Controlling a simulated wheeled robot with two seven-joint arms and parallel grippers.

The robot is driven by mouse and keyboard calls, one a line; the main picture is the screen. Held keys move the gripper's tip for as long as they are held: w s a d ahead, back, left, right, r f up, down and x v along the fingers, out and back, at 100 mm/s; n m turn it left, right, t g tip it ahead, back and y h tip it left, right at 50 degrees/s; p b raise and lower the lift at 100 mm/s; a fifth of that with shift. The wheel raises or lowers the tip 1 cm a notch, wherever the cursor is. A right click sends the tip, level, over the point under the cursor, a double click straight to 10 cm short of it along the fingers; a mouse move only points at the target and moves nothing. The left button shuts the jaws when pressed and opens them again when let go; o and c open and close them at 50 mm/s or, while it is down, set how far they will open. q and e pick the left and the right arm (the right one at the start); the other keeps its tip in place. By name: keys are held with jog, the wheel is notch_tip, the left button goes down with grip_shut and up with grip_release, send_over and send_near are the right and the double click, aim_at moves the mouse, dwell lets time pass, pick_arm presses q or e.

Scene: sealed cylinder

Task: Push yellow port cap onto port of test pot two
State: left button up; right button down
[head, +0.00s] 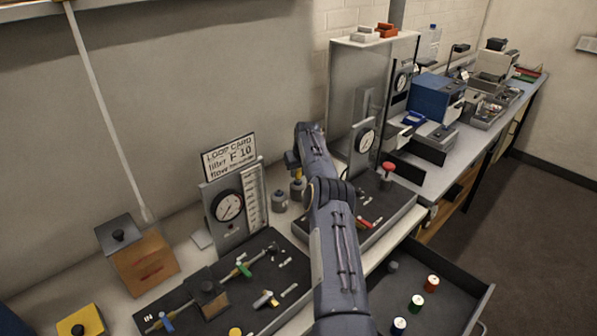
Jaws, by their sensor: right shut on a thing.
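My right gripper (294,163) is at the far side of the bench, by the wall, with its arm reaching up from the bottom of the head view. It is shut on a small yellowish thing, which looks like the yellow port cap (297,174), mostly hidden by the fingers. Right below it stands a small brass-coloured pot (298,188). A grey pot (280,203) stands just to its left. I cannot read which is test pot two, nor tell whether cap and port touch. My left gripper is not in view.
A gauge panel (229,207) with a loop card (230,157) stands left of the pots. A dark tray (290,262) with fittings lies in front. A clear cabinet (345,85) and another gauge stand close on the right. An open drawer (455,300) holds several coloured reels.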

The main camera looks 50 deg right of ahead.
jog(key=shift+f+b, duration=0.3)
jog(key=shift+f, duration=0.3)
jog(key=c, duration=1.1)
grip_release()
jog(key=shift+r, duration=0.15)
jog(key=shift+s+r+b, duration=0.15)
jog(key=shift+r+b, duration=0.2)
jog(key=b+v, duration=0.2)
jog(key=v, duration=0.4)
jog(key=shift+s+a+r, duration=0.15)
jog(key=shift+a+r, duration=0.05)
jog(key=shift+r, duration=0.15)
